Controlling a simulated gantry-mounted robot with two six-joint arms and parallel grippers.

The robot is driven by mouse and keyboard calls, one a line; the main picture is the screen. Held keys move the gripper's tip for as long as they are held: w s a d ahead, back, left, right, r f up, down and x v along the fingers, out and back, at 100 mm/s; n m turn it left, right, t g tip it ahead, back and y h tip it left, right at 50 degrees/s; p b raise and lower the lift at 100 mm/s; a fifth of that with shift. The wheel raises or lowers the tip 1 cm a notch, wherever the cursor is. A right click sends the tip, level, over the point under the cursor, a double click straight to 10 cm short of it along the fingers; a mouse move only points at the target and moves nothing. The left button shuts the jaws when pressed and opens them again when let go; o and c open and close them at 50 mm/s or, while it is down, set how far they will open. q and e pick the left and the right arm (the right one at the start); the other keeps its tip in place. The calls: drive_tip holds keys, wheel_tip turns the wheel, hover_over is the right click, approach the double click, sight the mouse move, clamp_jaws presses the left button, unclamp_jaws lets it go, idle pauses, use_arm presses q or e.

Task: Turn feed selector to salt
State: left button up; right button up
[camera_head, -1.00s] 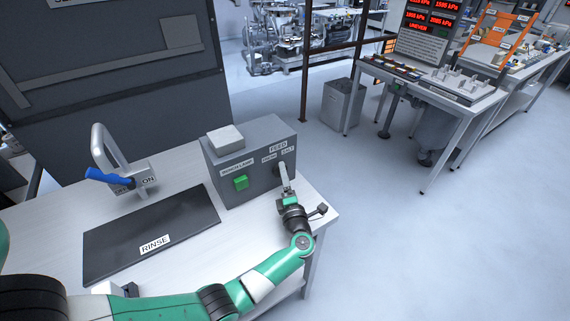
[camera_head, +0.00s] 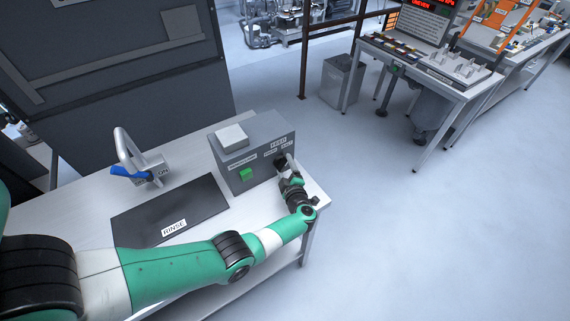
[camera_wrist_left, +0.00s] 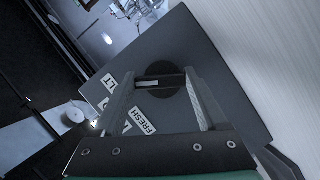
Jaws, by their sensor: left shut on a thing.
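The feed selector is a round dark knob (camera_head: 280,160) on the front right of a grey box (camera_head: 262,135). In the left wrist view the knob (camera_wrist_left: 166,72) sits between the fingertips of my left gripper (camera_wrist_left: 162,84). In the head view my left gripper (camera_head: 287,166) reaches up to the knob from the front right, shut on it. A FRESH label (camera_wrist_left: 141,121) and a label ending in LT (camera_wrist_left: 111,81) show beside the knob. My right gripper is not in view.
The box carries a green button (camera_head: 246,175) and a pale block (camera_head: 231,136) on top. A dark RINSE mat (camera_head: 180,207) and a blue-handled tap (camera_head: 130,171) stand to its left on the white table (camera_head: 94,218).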

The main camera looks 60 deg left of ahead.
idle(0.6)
use_arm(q)
drive_tip(key=o, duration=1.3)
drive_tip(key=shift+d+r+p, duration=0.1)
drive_tip(key=shift+d+p, duration=0.15)
drive_tip(key=shift+p, duration=0.05)
drive_tip(key=p+v, duration=0.4)
drive_tip(key=v, duration=0.7)
drive_tip(key=shift+d, duration=0.1)
